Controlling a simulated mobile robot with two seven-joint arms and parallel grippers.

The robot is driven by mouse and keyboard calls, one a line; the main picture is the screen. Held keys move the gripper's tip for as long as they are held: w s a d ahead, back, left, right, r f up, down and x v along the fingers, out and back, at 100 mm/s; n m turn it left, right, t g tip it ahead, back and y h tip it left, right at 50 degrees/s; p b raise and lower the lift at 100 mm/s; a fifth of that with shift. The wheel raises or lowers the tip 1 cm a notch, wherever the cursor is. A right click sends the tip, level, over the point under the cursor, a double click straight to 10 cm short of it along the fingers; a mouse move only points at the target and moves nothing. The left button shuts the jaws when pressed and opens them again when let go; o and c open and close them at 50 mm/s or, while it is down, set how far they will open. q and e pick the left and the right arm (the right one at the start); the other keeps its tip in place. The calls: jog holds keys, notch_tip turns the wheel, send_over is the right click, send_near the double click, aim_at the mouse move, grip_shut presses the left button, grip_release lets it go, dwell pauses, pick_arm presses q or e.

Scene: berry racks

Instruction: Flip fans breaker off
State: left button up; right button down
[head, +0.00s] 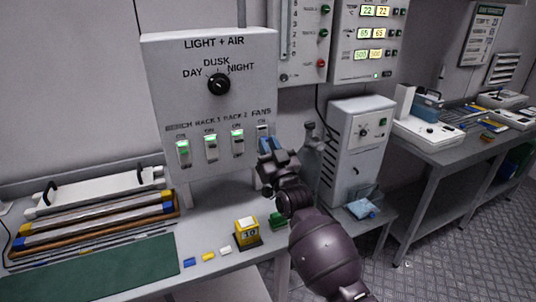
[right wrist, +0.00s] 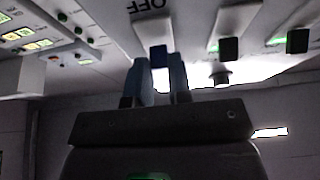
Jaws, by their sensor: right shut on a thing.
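The grey LIGHT + AIR panel (head: 160,85) stands at the back of the bench, with a row of breakers labelled BENCH, RACK 1, RACK 2 and FANS. The fans breaker (head: 263,130) is at the right end, its lower part hidden behind my right gripper (head: 266,155). In the right wrist view, upside down, the right gripper (right wrist: 160,75) has its two blue fingers on either side of the fans breaker's dark lever (right wrist: 158,57), shut on it. An OFF label shows beside that lever. No green light shows at the fans breaker. My left gripper is not in view.
The other breakers, bench (head: 183,150), rack 1 (head: 210,146) and rack 2 (head: 237,143), glow green, close to the left. A dial (head: 219,85) sits above them. A white box (head: 342,165) stands to the right.

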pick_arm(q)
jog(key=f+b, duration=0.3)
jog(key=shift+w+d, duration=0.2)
pick_arm(e)
jog(key=shift+w+f+t+y, duration=0.1)
jog(key=shift+f+t+y, duration=0.4)
jog(key=shift+t, duration=0.6)
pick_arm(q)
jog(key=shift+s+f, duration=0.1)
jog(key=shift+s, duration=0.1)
pick_arm(e)
jog(key=c, duration=1)
grip_release()
jog(key=shift+c, duration=0.2)
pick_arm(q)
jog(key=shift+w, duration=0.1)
pick_arm(e)
jog(key=v, duration=0.7)
jog(key=shift+s, duration=0.25)
jog(key=shift+f, duration=0.1)
